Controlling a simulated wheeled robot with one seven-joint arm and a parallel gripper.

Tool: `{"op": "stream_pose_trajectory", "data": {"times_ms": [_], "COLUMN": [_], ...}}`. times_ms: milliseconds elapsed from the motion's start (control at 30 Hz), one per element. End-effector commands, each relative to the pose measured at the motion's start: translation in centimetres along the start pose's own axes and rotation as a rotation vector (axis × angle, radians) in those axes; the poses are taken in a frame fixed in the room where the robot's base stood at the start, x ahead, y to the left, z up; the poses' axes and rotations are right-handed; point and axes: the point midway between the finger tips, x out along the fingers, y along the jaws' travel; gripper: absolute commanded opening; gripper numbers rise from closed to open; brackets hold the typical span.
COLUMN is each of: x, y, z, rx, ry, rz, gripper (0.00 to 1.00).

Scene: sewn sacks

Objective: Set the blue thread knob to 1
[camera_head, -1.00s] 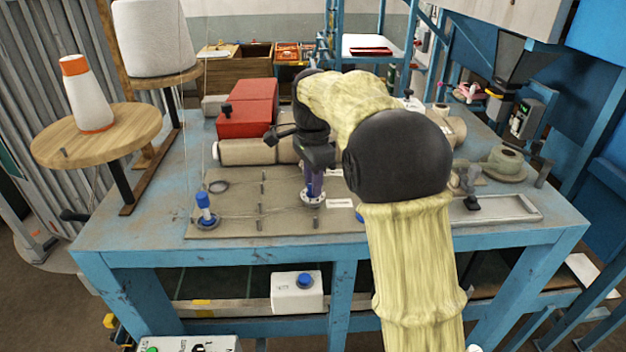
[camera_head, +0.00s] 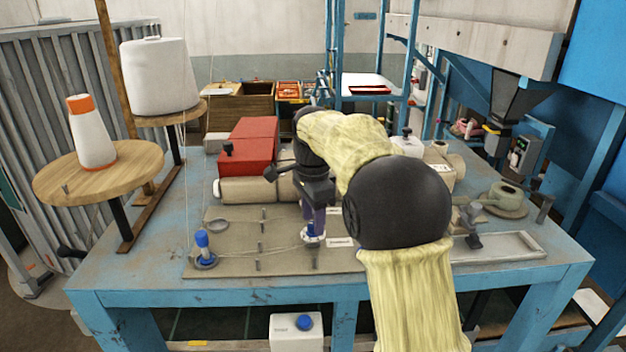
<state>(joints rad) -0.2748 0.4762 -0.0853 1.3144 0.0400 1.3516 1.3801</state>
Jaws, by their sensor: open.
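My gripper (camera_head: 314,222) points down over the middle of the brown plate on the blue workbench. Its purplish fingers are at a small dial with a white base and a bit of blue, the blue thread knob (camera_head: 313,238). The fingers cover most of it, so its setting and any contact cannot be made out. My gripper is open, though the gap between its fingers is hard to see. A second blue-topped knob (camera_head: 203,246) stands upright at the plate's left end, clear of my gripper. A bit of blue also shows beside my arm, mostly hidden.
Thin thread guides and threads cross the brown plate (camera_head: 230,268). A red box (camera_head: 250,145) and a beige cylinder (camera_head: 255,190) lie behind it. Thread cones (camera_head: 92,135) stand on round wooden stands at left. A metal tray (camera_head: 510,247) is at right. My arm hides the plate's right part.

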Motion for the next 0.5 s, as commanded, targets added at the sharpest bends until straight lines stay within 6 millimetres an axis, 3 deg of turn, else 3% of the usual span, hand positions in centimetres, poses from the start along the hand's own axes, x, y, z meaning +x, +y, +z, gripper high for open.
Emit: {"op": "stream_pose_trajectory", "data": {"times_ms": [500], "x": [-7.0], "y": [-0.1], "z": [0.0], "rx": [0.0], "ry": [0.0], "rz": [-0.003], "gripper": [0.44]}}
